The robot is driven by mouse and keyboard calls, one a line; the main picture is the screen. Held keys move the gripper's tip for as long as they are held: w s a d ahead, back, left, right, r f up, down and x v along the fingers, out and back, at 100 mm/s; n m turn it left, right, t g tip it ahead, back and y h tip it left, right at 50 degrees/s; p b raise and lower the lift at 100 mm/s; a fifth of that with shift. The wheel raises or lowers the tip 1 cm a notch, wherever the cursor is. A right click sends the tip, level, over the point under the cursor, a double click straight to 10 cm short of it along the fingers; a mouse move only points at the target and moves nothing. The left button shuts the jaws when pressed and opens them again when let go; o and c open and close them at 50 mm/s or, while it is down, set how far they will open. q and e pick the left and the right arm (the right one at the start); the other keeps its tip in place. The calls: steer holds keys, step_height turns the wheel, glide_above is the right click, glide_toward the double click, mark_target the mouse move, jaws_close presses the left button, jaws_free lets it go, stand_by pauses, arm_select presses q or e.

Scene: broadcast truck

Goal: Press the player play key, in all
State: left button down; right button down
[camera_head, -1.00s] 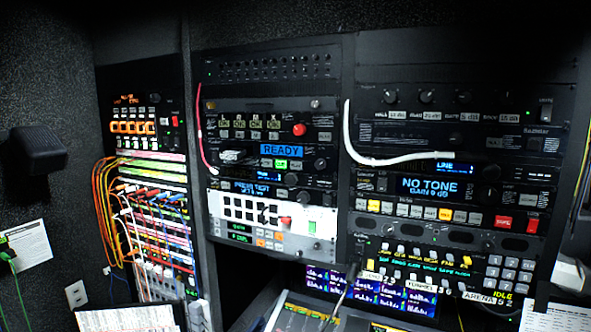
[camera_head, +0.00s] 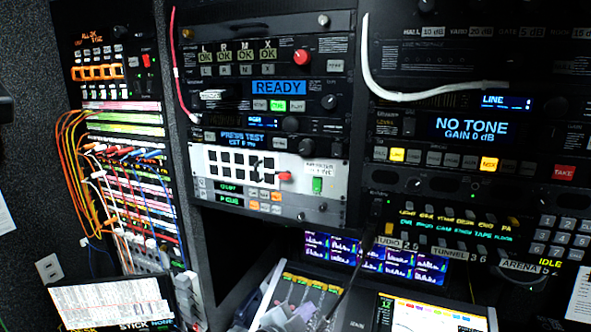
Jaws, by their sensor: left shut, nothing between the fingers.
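No key clearly labelled as the player's play key can be read. A rack unit with a blue READY display (camera_head: 278,88) has a row of small keys under it, one of them a lit green key (camera_head: 278,106). Lower down, a unit with two small green-text displays (camera_head: 230,188) has white and orange keys (camera_head: 262,196) beside it. I cannot tell which unit is the player. My left gripper (camera_head: 306,310) seems to be the pale grey shape at the bottom edge, shut and empty, apart from the rack and below these keys. My right gripper is not in view.
A white panel (camera_head: 318,168) with a black grid and green button sits mid-rack. A thin dark gooseneck (camera_head: 352,275) rises before the purple screens (camera_head: 400,262). A white cable (camera_head: 400,94) loops across the right rack. A lit desk screen (camera_head: 430,318) lies at bottom right.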

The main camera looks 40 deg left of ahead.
mark_target(297, 106)
arm_select(q)
steer(key=w+a+r+m+t+h, duration=0.1)
steer(key=w+a+r+m+t, duration=0.15)
steer(key=r, duration=0.85)
steer(key=w+a+r+m+t, duration=0.2)
steer(key=w+r+t, duration=0.15)
steer(key=r, duration=0.85)
steer(key=s+a+r+m+t+h, duration=0.1)
steer(key=s+a+r+m+t, duration=0.1)
steer(key=r, duration=0.7)
steer(key=s+a+r+m+t+h, duration=0.2)
steer(key=a+r, duration=0.1)
steer(key=r, duration=0.7)
steer(key=shift+s+m+t, duration=0.3)
steer(key=shift+s+m, duration=0.05)
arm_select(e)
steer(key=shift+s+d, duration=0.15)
